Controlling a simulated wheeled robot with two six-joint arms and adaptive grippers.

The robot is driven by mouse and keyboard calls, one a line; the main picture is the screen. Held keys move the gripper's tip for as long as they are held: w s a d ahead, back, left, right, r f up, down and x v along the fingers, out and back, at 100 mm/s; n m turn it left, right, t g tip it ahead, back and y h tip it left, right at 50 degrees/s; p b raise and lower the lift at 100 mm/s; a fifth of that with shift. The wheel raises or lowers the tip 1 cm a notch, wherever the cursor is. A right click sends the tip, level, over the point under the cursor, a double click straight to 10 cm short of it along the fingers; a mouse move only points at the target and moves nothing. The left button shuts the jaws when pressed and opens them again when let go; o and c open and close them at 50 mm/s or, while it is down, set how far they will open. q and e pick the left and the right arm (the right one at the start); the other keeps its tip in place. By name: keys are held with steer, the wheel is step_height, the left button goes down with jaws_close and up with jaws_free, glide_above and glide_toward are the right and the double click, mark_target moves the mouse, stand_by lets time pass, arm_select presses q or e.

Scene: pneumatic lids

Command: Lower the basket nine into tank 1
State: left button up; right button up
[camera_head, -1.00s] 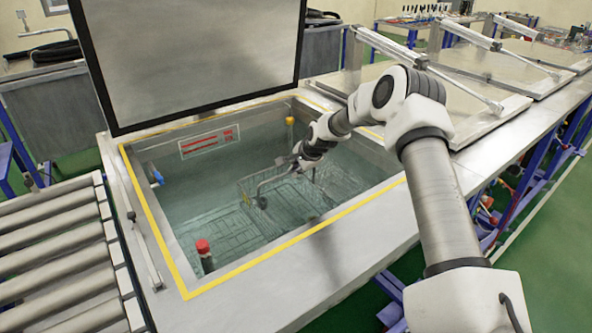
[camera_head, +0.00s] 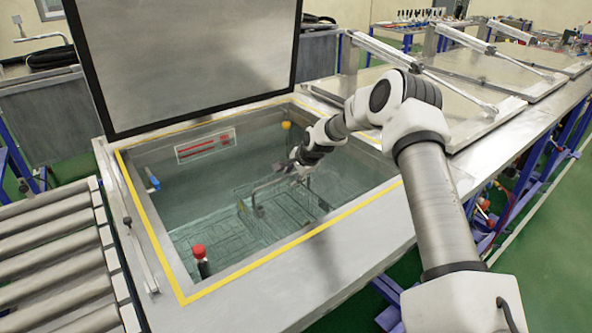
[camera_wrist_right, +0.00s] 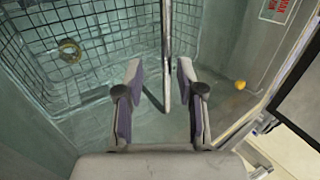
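Tank 1 is the open tank whose yellow-edged rim (camera_head: 270,247) surrounds greenish liquid. A wire-mesh basket (camera_head: 300,208), seemingly basket nine, is inside it, right of the middle; no number is readable. I cannot tell whether it touches the bottom. Its mesh wall (camera_wrist_right: 110,22) shows in the right wrist view. My right gripper (camera_head: 285,171) is above the basket at its handle. In the right wrist view my right gripper (camera_wrist_right: 160,80) has its fingers apart, with the handle bar (camera_wrist_right: 166,45) between them and gaps on both sides. My left gripper is out of view.
The tank's lid (camera_head: 190,60) stands raised behind the opening. A red-topped post (camera_head: 198,252), a blue valve (camera_head: 152,180) and a yellow knob (camera_head: 286,125) are at the tank walls. A roller conveyor (camera_head: 50,255) lies left; closed lids (camera_head: 495,75) lie right.

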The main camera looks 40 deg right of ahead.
steer(key=s+r+p, duration=0.3)
steer(key=r, duration=0.8)
steer(key=s+r+p, duration=0.3)
steer(key=r, duration=0.8)
steer(key=shift+s+a, duration=0.25)
steer(key=shift+a, duration=0.15)
steer(key=shift+r, duration=0.1)
